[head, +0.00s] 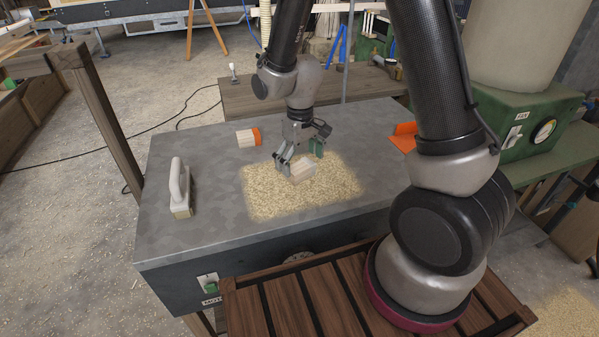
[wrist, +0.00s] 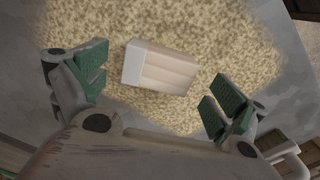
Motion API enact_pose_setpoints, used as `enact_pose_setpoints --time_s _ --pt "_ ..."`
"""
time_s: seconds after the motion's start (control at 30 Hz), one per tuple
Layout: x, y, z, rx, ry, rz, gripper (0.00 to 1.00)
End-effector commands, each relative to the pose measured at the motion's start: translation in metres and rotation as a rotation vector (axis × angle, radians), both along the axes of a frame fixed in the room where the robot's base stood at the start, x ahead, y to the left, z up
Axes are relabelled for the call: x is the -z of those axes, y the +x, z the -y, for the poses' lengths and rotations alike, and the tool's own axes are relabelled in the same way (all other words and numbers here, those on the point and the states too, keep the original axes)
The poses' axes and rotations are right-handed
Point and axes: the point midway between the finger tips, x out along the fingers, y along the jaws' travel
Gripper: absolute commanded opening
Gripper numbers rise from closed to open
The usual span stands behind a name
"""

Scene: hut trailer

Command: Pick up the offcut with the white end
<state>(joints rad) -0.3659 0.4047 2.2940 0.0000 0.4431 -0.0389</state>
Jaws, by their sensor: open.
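The offcut with the white end (wrist: 165,69) is a small pale wooden block lying on a patch of sawdust. In the wrist view its white end faces left, and it lies between and a little beyond my open fingers. In the head view this offcut (head: 303,168) shows just below my gripper (head: 301,157), partly hidden by a finger. My gripper also shows in the wrist view (wrist: 152,95), with green pads wide apart and nothing between them held. Another offcut (head: 246,138), with an orange end, lies on the grey table behind and to the left.
The grey table top (head: 200,225) carries the sawdust patch (head: 270,200). An orange object (head: 403,137) sits at the right, near my arm. The table's front left is clear.

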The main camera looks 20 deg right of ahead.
Motion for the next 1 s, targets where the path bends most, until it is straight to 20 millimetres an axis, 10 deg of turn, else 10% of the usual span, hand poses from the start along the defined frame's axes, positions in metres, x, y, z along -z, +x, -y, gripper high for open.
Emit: enact_pose_setpoints --time_s 0.43,0.7,1.0 --pt "0.026 0.000 -0.001 0.001 0.000 0.001 0.96" --pt "0.026 0.000 -0.001 0.001 0.000 0.001 0.47" --pt "0.024 0.000 -0.001 0.001 0.000 0.001 0.47"
